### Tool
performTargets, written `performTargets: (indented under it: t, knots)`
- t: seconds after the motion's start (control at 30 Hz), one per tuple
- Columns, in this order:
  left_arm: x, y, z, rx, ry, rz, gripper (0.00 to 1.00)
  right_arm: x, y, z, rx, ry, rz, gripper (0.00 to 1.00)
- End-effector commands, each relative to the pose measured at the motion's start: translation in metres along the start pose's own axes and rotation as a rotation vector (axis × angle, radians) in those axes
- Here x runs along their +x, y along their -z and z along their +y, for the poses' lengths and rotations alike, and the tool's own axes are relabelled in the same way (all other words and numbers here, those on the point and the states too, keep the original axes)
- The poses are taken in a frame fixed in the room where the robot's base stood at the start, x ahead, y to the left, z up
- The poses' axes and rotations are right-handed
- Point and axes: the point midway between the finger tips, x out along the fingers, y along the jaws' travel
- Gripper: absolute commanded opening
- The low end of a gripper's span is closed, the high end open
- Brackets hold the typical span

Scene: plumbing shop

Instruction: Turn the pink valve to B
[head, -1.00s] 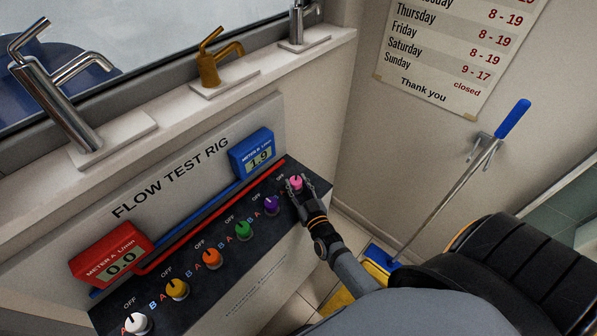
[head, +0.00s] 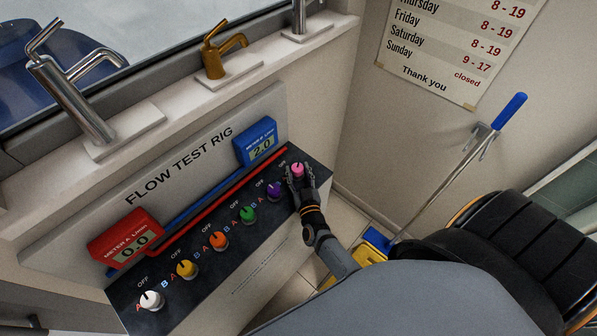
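The pink valve (head: 297,171) is the knob at the far right end of the row on the flow test rig (head: 190,268). My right gripper (head: 298,178) is at the pink valve, with its fingers around or just beside the knob; whether they press on it is too small to tell. The pink valve's letters are hidden behind the gripper. The blue meter B (head: 257,141) reads 2.0. The red meter A (head: 126,243) reads 0.0. My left gripper is not in view.
Purple (head: 274,191), green (head: 248,214), orange (head: 219,242), yellow (head: 186,269) and white (head: 151,300) knobs line the panel left of the pink one. Taps stand on the ledge above. A blue-handled mop (head: 460,178) leans at the right wall.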

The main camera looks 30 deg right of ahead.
Motion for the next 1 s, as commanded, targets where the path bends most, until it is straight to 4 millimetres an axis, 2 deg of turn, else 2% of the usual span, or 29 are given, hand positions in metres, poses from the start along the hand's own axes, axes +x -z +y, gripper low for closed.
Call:
performTargets:
  t: [0.03,0.07,0.37,0.47,0.8,1.0]
  knots:
    - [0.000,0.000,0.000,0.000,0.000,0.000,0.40,0.000,0.000,0.000,0.000,0.000,0.000,0.57]
    - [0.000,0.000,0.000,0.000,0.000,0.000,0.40,0.000,0.000,0.000,0.000,0.000,0.000,0.61]
    - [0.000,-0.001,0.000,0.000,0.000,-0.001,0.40,-0.001,0.001,0.000,0.000,0.000,0.001,0.61]
    - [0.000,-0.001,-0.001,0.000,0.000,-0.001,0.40,-0.009,0.000,0.000,0.000,0.000,-0.001,0.61]
    - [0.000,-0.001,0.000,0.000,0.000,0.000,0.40,-0.088,-0.001,0.000,0.000,-0.001,-0.002,0.61]
    - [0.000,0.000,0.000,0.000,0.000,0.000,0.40,-0.116,0.000,0.000,0.000,0.000,0.000,0.61]
